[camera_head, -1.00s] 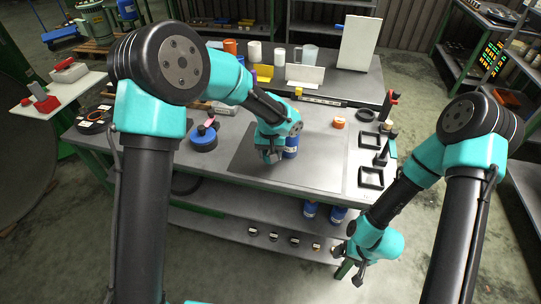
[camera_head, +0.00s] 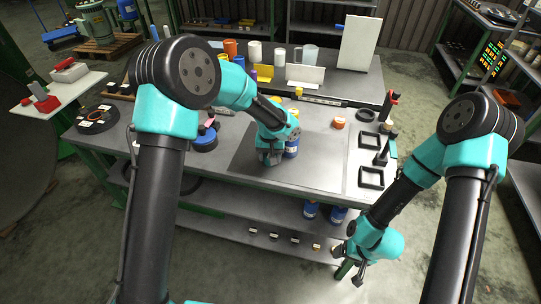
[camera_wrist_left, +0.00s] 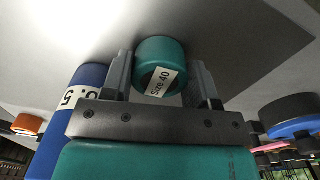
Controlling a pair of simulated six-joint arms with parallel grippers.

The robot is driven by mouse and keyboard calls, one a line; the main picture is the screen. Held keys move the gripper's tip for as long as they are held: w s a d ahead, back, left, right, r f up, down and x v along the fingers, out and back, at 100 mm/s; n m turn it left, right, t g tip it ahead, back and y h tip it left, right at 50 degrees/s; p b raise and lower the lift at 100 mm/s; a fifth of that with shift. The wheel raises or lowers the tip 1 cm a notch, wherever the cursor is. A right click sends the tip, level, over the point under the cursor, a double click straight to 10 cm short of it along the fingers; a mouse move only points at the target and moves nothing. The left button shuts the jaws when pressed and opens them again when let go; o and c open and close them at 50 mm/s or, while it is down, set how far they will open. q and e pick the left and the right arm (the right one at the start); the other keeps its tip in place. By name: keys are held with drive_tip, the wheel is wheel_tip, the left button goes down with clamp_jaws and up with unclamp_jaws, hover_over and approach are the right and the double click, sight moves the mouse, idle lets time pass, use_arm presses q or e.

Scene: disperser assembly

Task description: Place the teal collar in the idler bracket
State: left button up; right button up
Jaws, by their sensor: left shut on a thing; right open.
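The teal collar (camera_wrist_left: 160,50), a short ring with a white "Size 40" label, sits between the fingers of my left gripper (camera_wrist_left: 162,78) in the left wrist view. The left gripper is shut on it. In the head view my left gripper (camera_head: 268,158) is low over the grey mat (camera_head: 318,160), and the collar is hidden there. A blue cylinder (camera_head: 291,148) stands close beside the gripper. My right gripper (camera_head: 352,266) is open and empty in front of the table. I cannot make out which part is the idler bracket.
Black square frames (camera_head: 371,177) lie on the table at right, near a small black upright post (camera_head: 382,155). A blue round part (camera_head: 205,141) is left of the mat. Cups and cylinders stand at the back.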

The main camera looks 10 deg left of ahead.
use_arm(q)
drive_tip(key=shift+f, duration=0.1)
drive_tip(key=o, duration=1.3)
drive_tip(key=shift+c, duration=0.2)
wheel_tip(320, 180, up, 12)
